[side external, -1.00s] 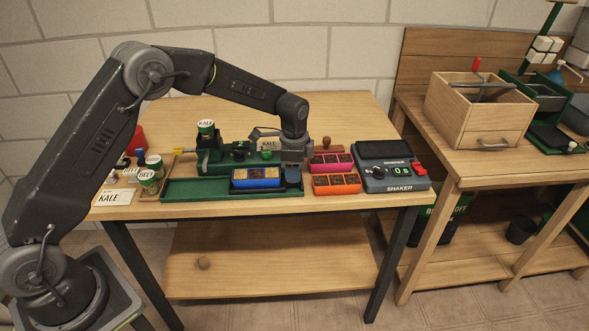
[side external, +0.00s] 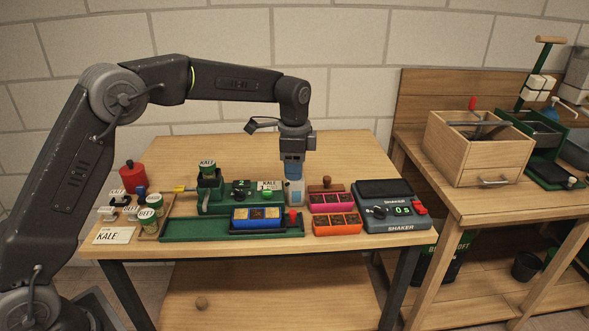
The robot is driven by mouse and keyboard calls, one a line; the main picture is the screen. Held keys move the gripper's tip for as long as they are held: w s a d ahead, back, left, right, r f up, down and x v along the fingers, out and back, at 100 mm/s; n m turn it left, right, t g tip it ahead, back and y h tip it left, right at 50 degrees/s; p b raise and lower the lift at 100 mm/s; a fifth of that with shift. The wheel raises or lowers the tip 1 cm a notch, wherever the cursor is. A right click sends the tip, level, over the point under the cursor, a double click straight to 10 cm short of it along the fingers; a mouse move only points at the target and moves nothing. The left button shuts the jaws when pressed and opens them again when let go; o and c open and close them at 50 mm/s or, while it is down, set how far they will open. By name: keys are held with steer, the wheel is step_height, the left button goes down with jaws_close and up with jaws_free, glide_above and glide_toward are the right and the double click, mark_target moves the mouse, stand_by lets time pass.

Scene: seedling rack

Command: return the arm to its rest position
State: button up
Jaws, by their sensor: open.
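My gripper (side external: 293,177) points down above the table, behind the right end of the green tray (side external: 200,228). Its jaws are small here, and nothing is visibly held in them. A pale, bottle-like shape (side external: 295,192) shows right below the gripper; I cannot tell whether they touch. In the green tray sits a blue seedling block (side external: 256,217), with a red knob (side external: 292,217) at its right. The arm reaches in from the left, with its forearm nearly level.
A pink tray (side external: 330,202) and an orange tray (side external: 337,224) stand right of the gripper, beside the shaker (side external: 392,207). Seed pots (side external: 148,221), a KALE card (side external: 115,235) and a red container (side external: 133,177) are at left. A wooden box (side external: 480,148) stands on the right bench.

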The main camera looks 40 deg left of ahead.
steer(key=s+r+n+t, duration=0.1)
steer(key=s+r+n, duration=0.2)
steer(key=s+r, duration=0.4)
steer(key=s+r+n+t, duration=0.2)
steer(key=s+r, duration=0.2)
steer(key=s, duration=0.6)
steer(key=s+f+n+t, duration=0.1)
steer(key=s+n, duration=0.2)
steer(key=s, duration=0.5)
steer(key=s+f+n+t, duration=0.1)
steer(key=s+f+n, duration=0.1)
steer(key=s, duration=0.6)
steer(key=shift+a+f+n, duration=0.3)
steer(key=shift+n, duration=0.1)
